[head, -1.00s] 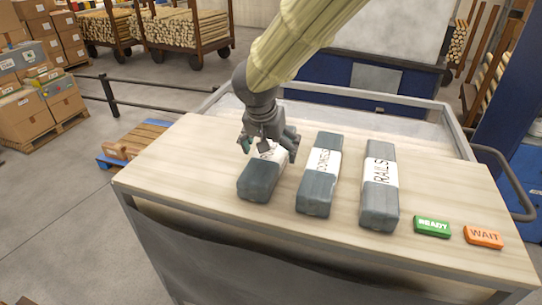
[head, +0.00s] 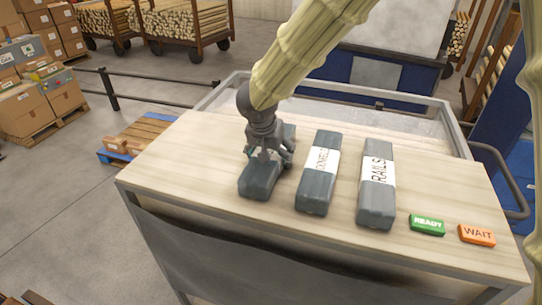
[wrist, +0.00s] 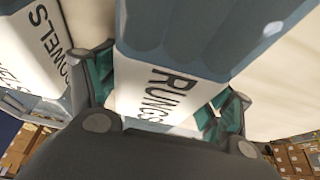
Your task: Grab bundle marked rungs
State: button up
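The bundle marked RUNGS (head: 259,183) is a grey-blue wrapped block with a white label band, lying at the left of the row on the table. In the wrist view its label (wrist: 150,88) reads RUNGS and fills the space between my fingers. My gripper (head: 267,154) is over the middle of this bundle, hiding its label in the head view. In the wrist view my gripper (wrist: 162,92) has its teal-padded fingers spread, one on each side of the bundle. Whether the pads touch its sides is hard to tell.
The bundle marked DOWELS (head: 317,188) lies just right of the RUNGS bundle, with a narrow gap between. The RAILS bundle (head: 376,207) lies further right. A green READY block (head: 427,224) and an orange WAIT block (head: 478,234) are near the table's (head: 185,160) right front.

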jog(key=c, duration=0.9)
